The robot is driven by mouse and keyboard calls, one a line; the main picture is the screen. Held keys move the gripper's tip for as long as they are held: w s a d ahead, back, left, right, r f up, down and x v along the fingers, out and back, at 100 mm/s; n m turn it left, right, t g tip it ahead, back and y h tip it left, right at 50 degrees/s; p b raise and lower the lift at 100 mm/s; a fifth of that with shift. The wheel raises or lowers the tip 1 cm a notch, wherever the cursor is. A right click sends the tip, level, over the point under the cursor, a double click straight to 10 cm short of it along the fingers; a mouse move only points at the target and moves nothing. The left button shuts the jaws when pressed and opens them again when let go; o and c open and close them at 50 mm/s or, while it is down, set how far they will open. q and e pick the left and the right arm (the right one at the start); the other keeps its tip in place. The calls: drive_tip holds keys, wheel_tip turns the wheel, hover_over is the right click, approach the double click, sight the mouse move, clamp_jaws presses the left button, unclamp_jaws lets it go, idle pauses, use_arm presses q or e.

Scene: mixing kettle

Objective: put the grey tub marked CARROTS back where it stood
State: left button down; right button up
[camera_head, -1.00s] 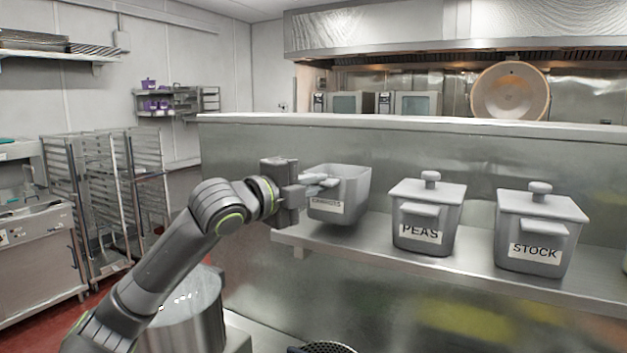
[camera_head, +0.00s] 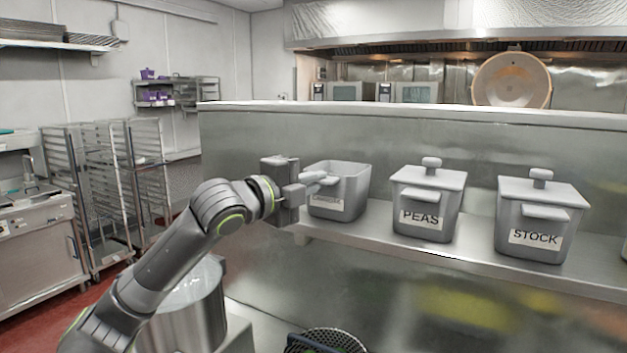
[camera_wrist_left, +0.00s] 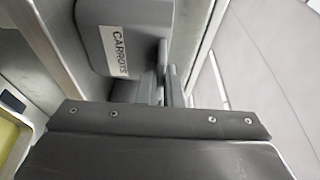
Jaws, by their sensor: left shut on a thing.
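The grey tub marked CARROTS (camera_head: 350,197) is lidless and upright at the left end of the steel shelf (camera_head: 400,249), left of the PEAS tub. Its base is at shelf level; I cannot tell whether it rests fully there. My left gripper (camera_head: 322,181) is shut on the tub at its front handle. In the left wrist view the tub (camera_wrist_left: 95,30) shows close up with its CARROTS label, and the gripper's fingers (camera_wrist_left: 166,88) are at its handle. My right gripper is not in view.
Lidded tubs marked PEAS (camera_head: 428,202) and STOCK (camera_head: 540,217) stand to the right on the same shelf. A steel wall (camera_head: 430,150) rises behind. A large steel pot (camera_head: 190,310) stands below my left arm, with a mesh basket (camera_head: 325,341) at the bottom edge.

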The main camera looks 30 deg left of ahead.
use_arm(q)
drive_tip(key=c, duration=1.5)
unclamp_jaws()
drive_tip(key=shift+o, duration=0.5)
drive_tip(key=o, duration=0.4)
drive_tip(key=shift+s, duration=0.15)
drive_tip(key=shift+b+v, duration=3.9)
drive_tip(key=shift+b, duration=0.05)
